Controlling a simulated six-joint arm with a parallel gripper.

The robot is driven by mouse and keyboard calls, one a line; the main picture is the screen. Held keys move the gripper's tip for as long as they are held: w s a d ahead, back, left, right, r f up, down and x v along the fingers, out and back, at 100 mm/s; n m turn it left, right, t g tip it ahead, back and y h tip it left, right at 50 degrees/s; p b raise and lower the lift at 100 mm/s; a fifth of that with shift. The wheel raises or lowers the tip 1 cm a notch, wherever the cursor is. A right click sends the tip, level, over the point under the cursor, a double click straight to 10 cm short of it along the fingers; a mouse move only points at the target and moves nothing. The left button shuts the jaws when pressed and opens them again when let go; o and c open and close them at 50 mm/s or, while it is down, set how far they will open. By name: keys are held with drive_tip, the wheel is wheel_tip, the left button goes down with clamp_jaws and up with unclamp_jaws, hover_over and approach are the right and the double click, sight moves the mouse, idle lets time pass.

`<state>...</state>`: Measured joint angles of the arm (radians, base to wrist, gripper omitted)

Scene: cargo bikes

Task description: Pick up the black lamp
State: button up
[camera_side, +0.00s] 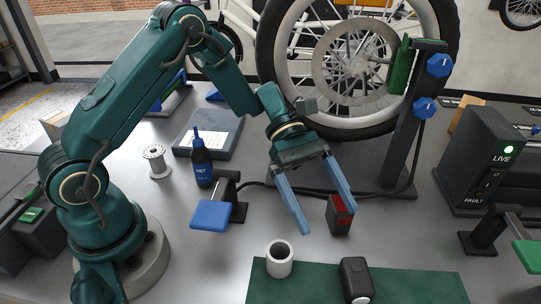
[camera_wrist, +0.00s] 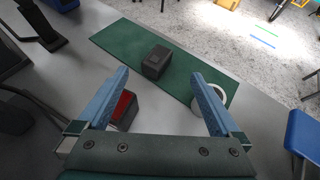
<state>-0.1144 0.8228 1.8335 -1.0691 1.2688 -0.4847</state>
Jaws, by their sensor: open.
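A black block-shaped lamp (camera_side: 354,270) with a pale round face low at its front lies on the green mat; in the wrist view it is a dark block (camera_wrist: 157,62) beyond my fingertips. A second black block with a red face (camera_side: 340,215) stands on the bare table behind the mat; in the wrist view it shows beside my left finger (camera_wrist: 122,106). I cannot tell for sure which of them is the task's lamp. My gripper (camera_side: 327,214) is open, its blue fingers pointing down and forward, with nothing seen held between them (camera_wrist: 160,78).
A white cup (camera_side: 279,264) stands at the green mat (camera_side: 425,285); my right finger partly covers it in the wrist view.

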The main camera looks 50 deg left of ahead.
sight(356, 276)
drive_tip(key=x, duration=1.1)
drive_tip(key=shift+d+f, duration=0.1)
drive_tip(key=shift+f, duration=0.25)
clamp_jaws()
drive_tip(key=shift+r, duration=0.1)
